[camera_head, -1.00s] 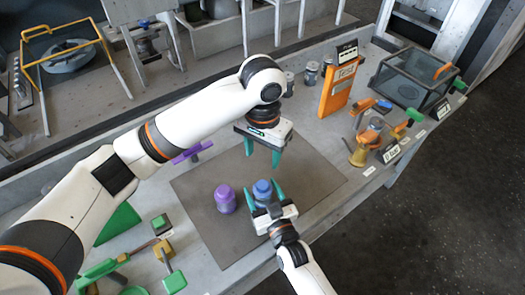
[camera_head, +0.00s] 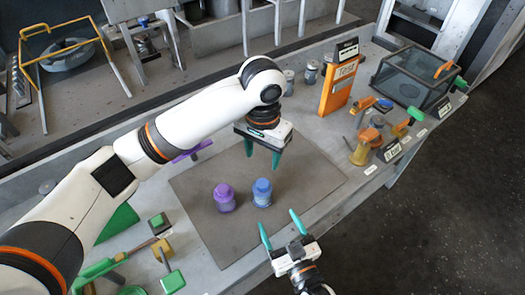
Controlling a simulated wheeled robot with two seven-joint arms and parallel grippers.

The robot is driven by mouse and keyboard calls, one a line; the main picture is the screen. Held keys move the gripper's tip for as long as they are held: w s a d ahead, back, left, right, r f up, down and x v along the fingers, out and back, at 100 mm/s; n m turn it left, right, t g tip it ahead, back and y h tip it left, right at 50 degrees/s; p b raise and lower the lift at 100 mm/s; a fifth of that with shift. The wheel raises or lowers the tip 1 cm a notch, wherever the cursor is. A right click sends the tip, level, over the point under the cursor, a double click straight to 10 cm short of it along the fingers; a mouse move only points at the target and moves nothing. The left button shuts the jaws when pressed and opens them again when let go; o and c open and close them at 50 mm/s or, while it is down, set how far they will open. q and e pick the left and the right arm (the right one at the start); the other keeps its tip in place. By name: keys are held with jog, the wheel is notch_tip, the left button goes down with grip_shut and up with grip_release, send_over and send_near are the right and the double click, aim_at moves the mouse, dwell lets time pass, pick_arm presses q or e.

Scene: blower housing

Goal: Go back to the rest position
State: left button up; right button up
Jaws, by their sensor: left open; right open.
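My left gripper (camera_head: 262,150) hangs over the far part of the dark mat (camera_head: 215,240), its teal fingers apart and nothing between them. My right gripper (camera_head: 281,231) is at the front edge of the mat, fingers open and empty, pointing toward the blue part. The blue part (camera_head: 262,193) stands upright on the mat, clear of the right fingertips. A purple part (camera_head: 224,197) stands just left of it. My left arm crosses the left half of the view and hides some of the table.
An orange board (camera_head: 337,88) and a dark clear-walled bin (camera_head: 413,80) stand at the back right. Orange tools (camera_head: 368,143) lie at the right. Green tools (camera_head: 104,265) and a green block (camera_head: 172,281) lie at the front left. The mat's right side is clear.

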jog(key=shift+s+d, duration=0.25)
jog(key=shift+s, duration=0.25)
